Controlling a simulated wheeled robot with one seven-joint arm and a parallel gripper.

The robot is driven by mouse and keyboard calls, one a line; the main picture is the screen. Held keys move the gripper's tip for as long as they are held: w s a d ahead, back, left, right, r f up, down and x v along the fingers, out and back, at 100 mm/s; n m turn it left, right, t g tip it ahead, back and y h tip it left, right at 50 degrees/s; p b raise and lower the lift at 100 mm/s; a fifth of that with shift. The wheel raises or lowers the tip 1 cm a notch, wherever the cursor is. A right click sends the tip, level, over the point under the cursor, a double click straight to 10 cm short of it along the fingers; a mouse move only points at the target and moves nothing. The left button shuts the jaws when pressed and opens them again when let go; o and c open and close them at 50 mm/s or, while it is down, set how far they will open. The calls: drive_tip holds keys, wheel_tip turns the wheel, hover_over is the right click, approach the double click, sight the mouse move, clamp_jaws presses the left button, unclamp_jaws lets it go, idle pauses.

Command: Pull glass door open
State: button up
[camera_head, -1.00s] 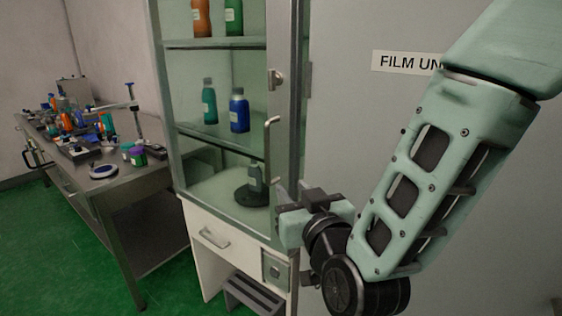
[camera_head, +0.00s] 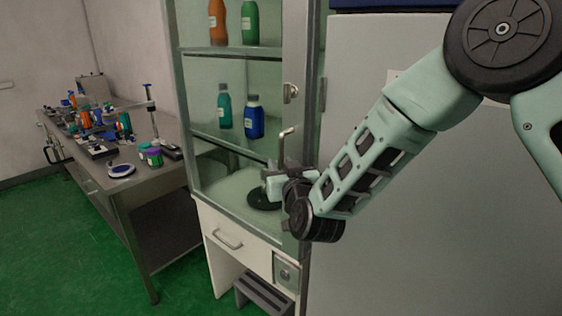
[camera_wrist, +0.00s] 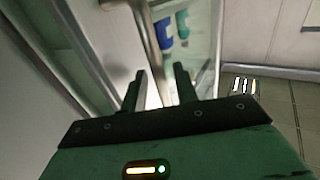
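The glass door (camera_head: 215,160) of the tall cabinet looks closed, with bottles and shelves visible behind it. Its metal bar handle (camera_head: 281,150) stands upright near the door's right edge, its lower part hidden by my gripper. My gripper (camera_head: 272,183) is at the handle's lower end. In the wrist view, my gripper (camera_wrist: 160,88) has its two dark fingers apart. The handle bar (camera_wrist: 147,40) runs down from the top edge into the gap between them. I cannot tell whether either finger touches it.
A metal lock (camera_head: 291,92) sits above the handle. A white drawer (camera_head: 228,240) is below the door, with a dark step stool (camera_head: 262,297) beneath. A cluttered workbench (camera_head: 125,190) stands at left. A large grey panel (camera_head: 430,230) is at right. Green floor is clear at front left.

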drive_tip(key=shift+w+a, duration=0.15)
drive_tip(key=shift+w, duration=0.3)
clamp_jaws()
drive_tip(key=shift+s+a, duration=0.1)
